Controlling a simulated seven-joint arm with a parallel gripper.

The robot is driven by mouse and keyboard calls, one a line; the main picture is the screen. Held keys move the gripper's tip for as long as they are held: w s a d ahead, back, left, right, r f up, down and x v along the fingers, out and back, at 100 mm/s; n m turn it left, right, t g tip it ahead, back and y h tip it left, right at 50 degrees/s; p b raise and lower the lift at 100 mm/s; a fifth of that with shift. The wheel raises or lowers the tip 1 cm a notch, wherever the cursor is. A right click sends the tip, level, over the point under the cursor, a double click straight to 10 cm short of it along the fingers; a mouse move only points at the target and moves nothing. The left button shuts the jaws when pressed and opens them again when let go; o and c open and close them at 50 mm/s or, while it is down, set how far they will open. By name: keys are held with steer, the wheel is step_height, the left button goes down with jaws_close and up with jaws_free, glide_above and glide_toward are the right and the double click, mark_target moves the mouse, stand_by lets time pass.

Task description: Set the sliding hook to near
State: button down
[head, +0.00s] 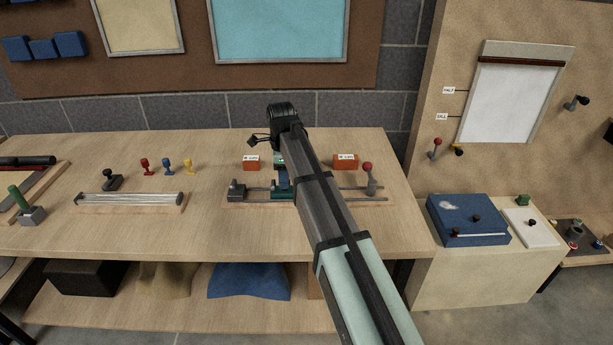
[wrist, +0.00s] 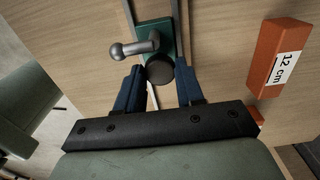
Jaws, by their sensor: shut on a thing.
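The sliding hook is a green carriage (wrist: 172,36) with a grey metal hook (wrist: 133,48) and a round dark knob (wrist: 161,70), seen in the wrist view. In the head view the carriage (head: 279,194) sits partway along a rail (head: 325,195) on a wooden base, largely behind my arm. My gripper (wrist: 160,72) is shut on the knob, with one blue finger on each side of it. In the head view my gripper (head: 283,179) is mostly hidden by my own arm. I see no readable "near" mark.
An orange block (wrist: 280,60) marked "12 cm" lies beside the rail. In the head view, orange blocks (head: 251,163) (head: 345,161) stand behind the rail. A red-knobbed lever (head: 369,177) is at its right and a dark block (head: 237,190) at its left. The front tabletop is clear.

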steer(key=a, duration=0.6)
steer(key=c, duration=0.7)
jaws_free()
steer(key=shift+d, duration=0.1)
steer(key=shift+r, duration=0.1)
step_height(320, 180, up, 14)
steer(key=shift+f, duration=0.2)
